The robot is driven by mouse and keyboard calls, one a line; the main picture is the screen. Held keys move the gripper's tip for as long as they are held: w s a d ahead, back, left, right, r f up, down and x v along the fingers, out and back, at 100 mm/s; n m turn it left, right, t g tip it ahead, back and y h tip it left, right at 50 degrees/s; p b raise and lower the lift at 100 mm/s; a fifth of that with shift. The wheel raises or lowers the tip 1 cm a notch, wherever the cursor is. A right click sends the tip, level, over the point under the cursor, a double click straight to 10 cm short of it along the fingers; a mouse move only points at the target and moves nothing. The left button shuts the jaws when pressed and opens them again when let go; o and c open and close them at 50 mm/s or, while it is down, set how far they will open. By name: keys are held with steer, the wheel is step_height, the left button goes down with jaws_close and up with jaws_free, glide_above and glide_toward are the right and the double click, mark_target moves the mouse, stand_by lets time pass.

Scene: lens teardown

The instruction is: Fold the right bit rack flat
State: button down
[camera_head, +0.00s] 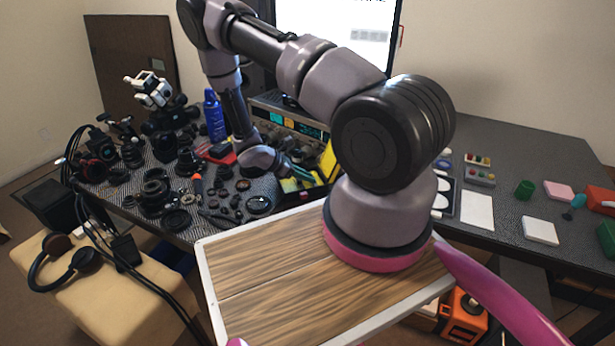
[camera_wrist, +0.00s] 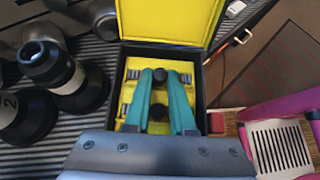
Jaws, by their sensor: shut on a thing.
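An open black case (camera_wrist: 203,85) with a yellow lining fills the middle of the wrist view, its yellow-lined lid (camera_wrist: 168,18) raised at the far side. Inside are yellow racks with dark grey bits at the left (camera_wrist: 132,75) and the right (camera_wrist: 186,78). My gripper (camera_wrist: 160,76) reaches down into the case with its teal fingers close together. They are shut on a dark part, seemingly of the right bit rack, mostly hidden between them. In the head view, my gripper (camera_head: 303,173) is at the case, beside its yellow lid (camera_head: 328,160).
Black lens barrels (camera_wrist: 62,75) stand close to the left of the case. Several lens parts (camera_head: 155,190) crowd the left of the table. A blue bottle (camera_head: 214,115) stands behind. A white card (camera_head: 477,210) and small blocks lie on the right.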

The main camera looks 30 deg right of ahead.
steer(key=c, duration=0.8)
jaws_free()
steer(key=shift+o, duration=0.2)
steer(key=shift+a, duration=0.1)
steer(key=v, duration=1)
steer(key=shift+w+a+r, duration=0.1)
steer(key=shift+a+r, duration=0.1)
steer(key=shift+r, duration=0.1)
